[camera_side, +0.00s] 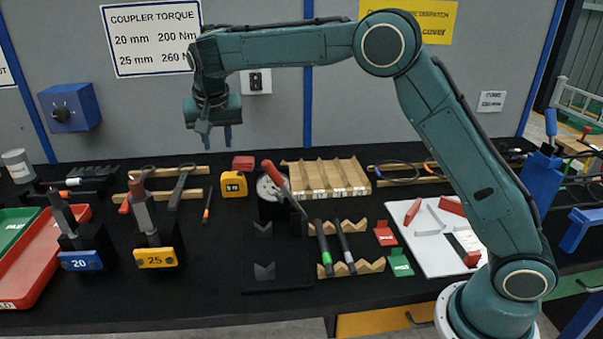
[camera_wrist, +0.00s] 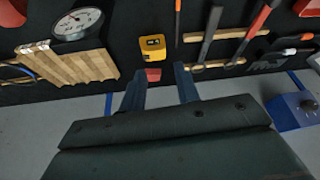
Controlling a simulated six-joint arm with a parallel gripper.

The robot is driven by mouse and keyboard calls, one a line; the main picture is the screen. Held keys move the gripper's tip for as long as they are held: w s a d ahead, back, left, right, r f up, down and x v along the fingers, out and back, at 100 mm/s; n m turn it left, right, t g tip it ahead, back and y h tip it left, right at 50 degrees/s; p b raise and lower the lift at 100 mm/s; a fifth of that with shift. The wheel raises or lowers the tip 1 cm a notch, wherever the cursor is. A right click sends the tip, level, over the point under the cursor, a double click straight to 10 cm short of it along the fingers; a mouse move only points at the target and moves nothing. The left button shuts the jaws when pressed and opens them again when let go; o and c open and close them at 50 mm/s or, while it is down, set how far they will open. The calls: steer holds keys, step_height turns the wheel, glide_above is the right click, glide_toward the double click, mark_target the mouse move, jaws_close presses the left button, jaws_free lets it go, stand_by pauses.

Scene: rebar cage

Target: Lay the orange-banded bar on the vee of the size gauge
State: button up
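My gripper (camera_side: 216,138) hangs high above the back of the bench, its two fingers apart. In the wrist view the fingers (camera_wrist: 160,76) stand apart with nothing between them. A thin dark bar with an orange part (camera_side: 207,205) lies on the bench below my gripper; I cannot tell for sure that it is the orange-banded bar. It also shows in the wrist view (camera_wrist: 177,22). Black vee blocks (camera_side: 264,271) stand on a dark base at front centre, likely the size gauge. A dial (camera_side: 270,187) with a red-handled lever stands behind them.
A wooden rack (camera_side: 324,269) holds bars with green and white bands. A yellow box (camera_side: 233,184) and a slotted wooden tray (camera_side: 331,175) are at the back. Upright tools stand in blocks 20 (camera_side: 80,261) and 25 (camera_side: 156,258). A red tray (camera_side: 48,262) is at left.

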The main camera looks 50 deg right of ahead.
steer(key=s+d+r+n, duration=0.1)
steer(key=s+d+r, duration=0.15)
steer(key=s, duration=0.45)
steer(key=s+d+r+n+t+y, duration=0.1)
steer(key=s+d+r+n, duration=0.1)
steer(key=s+r, duration=0.35)
steer(key=s+d+r+n, duration=0.1)
steer(key=s+d+r, duration=0.1)
steer(key=s, duration=0.7)
steer(key=s+f+n, duration=0.1)
steer(key=s+f, duration=0.2)
steer(key=s, duration=0.6)
steer(key=s+f+n+y, duration=0.1)
steer(key=s+f+n, duration=0.1)
steer(key=s, duration=0.8)
steer(key=shift+a+f+t+y, duration=0.15)
steer(key=shift+f+t+y, duration=0.2)
steer(key=shift+f, duration=0.25)
steer(key=shift+o, duration=0.5)
steer(key=shift+s+a+f, duration=0.1)
steer(key=shift+s+f, duration=0.25)
steer(key=shift+s, duration=0.2)
steer(key=shift+w, duration=0.1)
